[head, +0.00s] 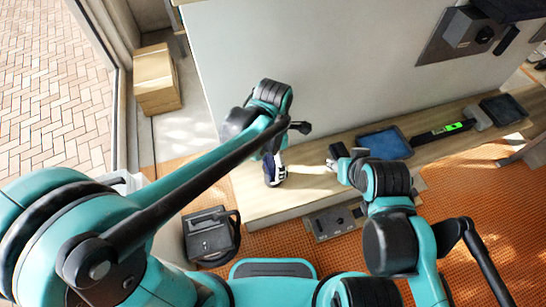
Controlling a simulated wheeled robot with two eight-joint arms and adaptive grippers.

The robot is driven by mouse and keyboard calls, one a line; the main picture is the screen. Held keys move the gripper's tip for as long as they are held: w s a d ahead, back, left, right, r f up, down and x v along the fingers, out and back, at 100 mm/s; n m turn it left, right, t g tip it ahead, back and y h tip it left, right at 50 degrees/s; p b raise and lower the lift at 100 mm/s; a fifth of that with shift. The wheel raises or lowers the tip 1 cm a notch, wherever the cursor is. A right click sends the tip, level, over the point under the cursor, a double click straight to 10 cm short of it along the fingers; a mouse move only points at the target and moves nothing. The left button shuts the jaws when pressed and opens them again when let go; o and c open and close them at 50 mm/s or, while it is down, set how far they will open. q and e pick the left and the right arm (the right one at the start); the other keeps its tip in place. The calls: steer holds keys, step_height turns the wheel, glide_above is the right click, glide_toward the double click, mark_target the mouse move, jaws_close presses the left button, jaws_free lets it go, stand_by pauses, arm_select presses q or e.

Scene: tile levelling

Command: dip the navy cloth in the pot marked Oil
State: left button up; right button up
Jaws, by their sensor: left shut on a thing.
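My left gripper (273,163) points down over the left end of the wooden bench (245,203). It is shut on a small dark navy thing (270,172) that looks like the navy cloth, mostly hidden by the gripper. White shows around its lower end, just above or at the bench top; I cannot tell if they touch. My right gripper (335,160) is over the bench to the right of it, small in view, and I cannot tell how its fingers stand. I cannot make out a pot marked Oil; the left gripper may hide it.
A blue tray (385,143) lies farther right on the bench, then a dark tool with a green display (453,127) and a dark tray (503,110). A grey wall (330,60) rises behind. A black case (210,236) and a grey box (335,221) stand in front.

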mark_target(273, 158)
arm_select(q)
steer(key=shift+f+b, duration=0.45)
steer(key=shift+f, duration=0.1)
stand_by(1.4)
steer(key=shift+r+p, duration=2.8)
steer(key=shift+r, duration=0.8)
steer(key=shift+f, duration=0.1)
